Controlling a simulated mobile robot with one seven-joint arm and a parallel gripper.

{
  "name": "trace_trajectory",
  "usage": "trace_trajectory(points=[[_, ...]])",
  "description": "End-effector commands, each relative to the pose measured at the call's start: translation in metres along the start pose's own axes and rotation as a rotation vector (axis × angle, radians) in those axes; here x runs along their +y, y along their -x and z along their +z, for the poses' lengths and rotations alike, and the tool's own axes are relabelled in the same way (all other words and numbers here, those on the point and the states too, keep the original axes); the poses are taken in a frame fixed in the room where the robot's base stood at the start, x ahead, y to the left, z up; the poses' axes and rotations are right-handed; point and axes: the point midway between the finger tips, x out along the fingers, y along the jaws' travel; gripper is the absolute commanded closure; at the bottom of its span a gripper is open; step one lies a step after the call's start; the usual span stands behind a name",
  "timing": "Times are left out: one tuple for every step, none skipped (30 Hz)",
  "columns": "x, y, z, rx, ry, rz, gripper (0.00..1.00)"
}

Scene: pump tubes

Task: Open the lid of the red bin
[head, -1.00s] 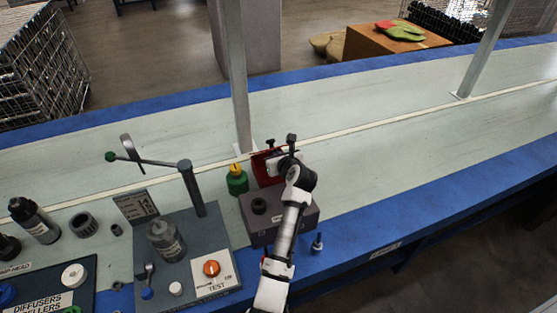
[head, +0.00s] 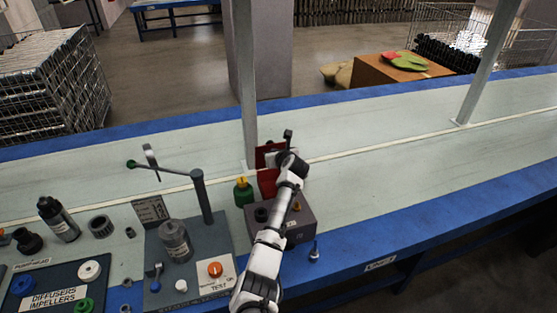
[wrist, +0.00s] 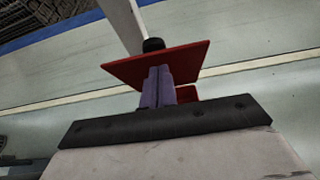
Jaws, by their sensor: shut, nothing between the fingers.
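The red bin (head: 268,184) stands behind the grey box on the bench, partly hidden by my arm. Its red lid (head: 267,151) is raised and tilted up from the bin body in the head view. In the wrist view the lid (wrist: 125,69) is a flat red plate with a black knob (wrist: 152,44) at its far side. My gripper (wrist: 160,72) is shut and empty, its fingertips right at the lid's near face; contact cannot be told for sure. In the head view my wrist hides the fingers. A bit of red (wrist: 187,93) shows behind the fingers.
A green bottle with a yellow top (head: 243,190) stands close left of the bin. A grey box (head: 293,225) is in front. A metal post (head: 246,100) rises just behind. The test stand (head: 205,190) is further left. The bench to the right is clear.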

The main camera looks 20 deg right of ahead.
Motion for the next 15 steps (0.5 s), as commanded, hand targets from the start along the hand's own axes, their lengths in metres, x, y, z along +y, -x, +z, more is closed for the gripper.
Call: trace_trajectory(points=[[0.001,-0.002,0.006,-0.001,-0.001,0.002,1.0],[0.001,-0.004,0.007,-0.001,0.0,0.002,1.0],[0.001,-0.006,0.009,0.0,0.0,0.002,1.0],[0.0,-0.007,0.011,-0.001,0.0,0.001,1.0],[0.0,-0.008,0.012,-0.001,0.0,0.0,1.0],[0.0,-0.01,0.013,0.0,0.0,0.0,1.0],[0.0,-0.011,0.013,0.0,0.0,0.0,1.0],[0.0,-0.012,0.014,0.0,0.0,0.0,1.0],[0.0,-0.013,0.015,0.0,0.0,0.0,1.0],[0.0,-0.014,0.016,0.0,0.0,0.001,1.0],[0.0,-0.015,0.016,0.0,0.0,0.001,1.0],[0.0,-0.015,0.017,0.0,0.001,0.0,1.0],[0.0,-0.016,0.017,0.0,0.001,0.0,1.0],[0.0,-0.016,0.018,0.0,0.001,0.0,1.0],[0.0,-0.017,0.018,0.0,0.001,0.0,1.0]])
